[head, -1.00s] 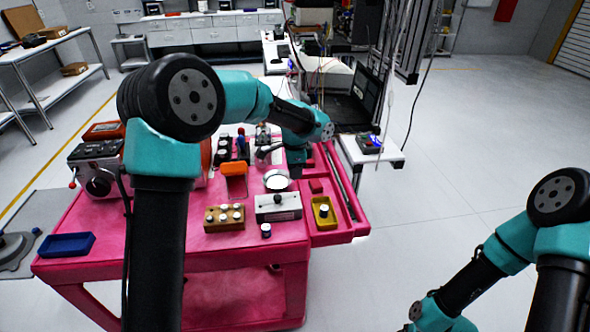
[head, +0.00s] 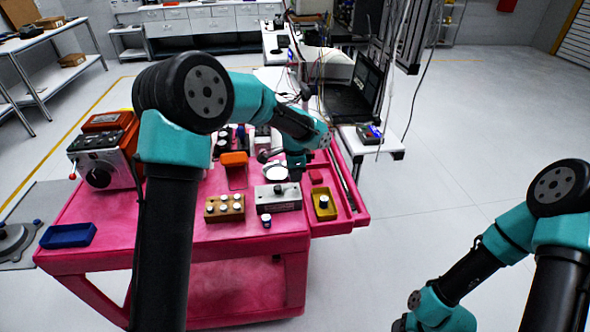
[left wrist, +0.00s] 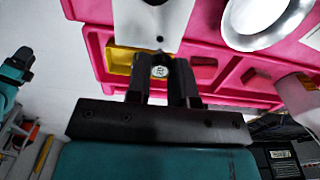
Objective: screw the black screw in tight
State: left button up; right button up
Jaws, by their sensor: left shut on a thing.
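My left gripper (left wrist: 160,72) is shut on a small round piece (left wrist: 159,71) with a pale, dark-marked end. I cannot tell for sure that it is the black screw. In the head view the left gripper (head: 295,170) hangs by the silver dish; its fingertips are unclear. A grey block (head: 278,200) with a dark knob (head: 278,188) on top stands on the pink cart. In the left wrist view the block (left wrist: 176,22) shows a dark hole. The yellow tray (head: 324,214) holds a pale-topped dark part (head: 323,201).
The cart's front strip is mostly clear.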

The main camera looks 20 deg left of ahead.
pick_arm(q)
jog(key=shift+f, duration=0.8)
jog(key=shift+f, duration=0.9)
